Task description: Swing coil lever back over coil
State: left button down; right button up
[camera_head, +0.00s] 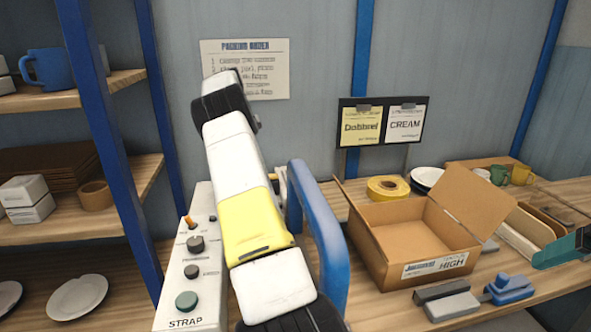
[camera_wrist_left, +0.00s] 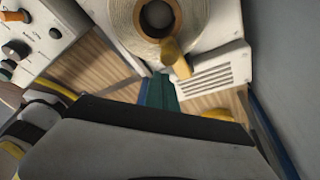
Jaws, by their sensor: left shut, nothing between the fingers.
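In the left wrist view, a pale coil (camera_wrist_left: 158,20) with a brown core sits at the top. A short tan cylinder (camera_wrist_left: 176,60) stands out at the coil's lower right edge. It may be the lever's end; the rest of a lever cannot be made out. My left gripper (camera_wrist_left: 175,115), a grey block with a black edge, fills the lower part of this view. It is shut and empty, below the coil and the cylinder in the picture, and no contact shows. In the head view my left arm hides the coil.
A white control panel (camera_head: 190,270) stands left of my arm, and a thick blue tube (camera_head: 325,240) rises close on its right. An open cardboard box (camera_head: 400,245), yellow tape roll (camera_head: 388,188) and blue-grey tool (camera_head: 510,288) are on the bench. Shelves (camera_head: 75,100) stand at the left.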

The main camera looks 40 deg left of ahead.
pick_arm(q)
jog(key=s+d+r, duration=0.2)
jog(key=s+d, duration=0.8)
jog(key=d, duration=0.2)
jog(key=shift+d+r, duration=0.25)
jog(key=shift+d, duration=0.1)
dwell(0.4)
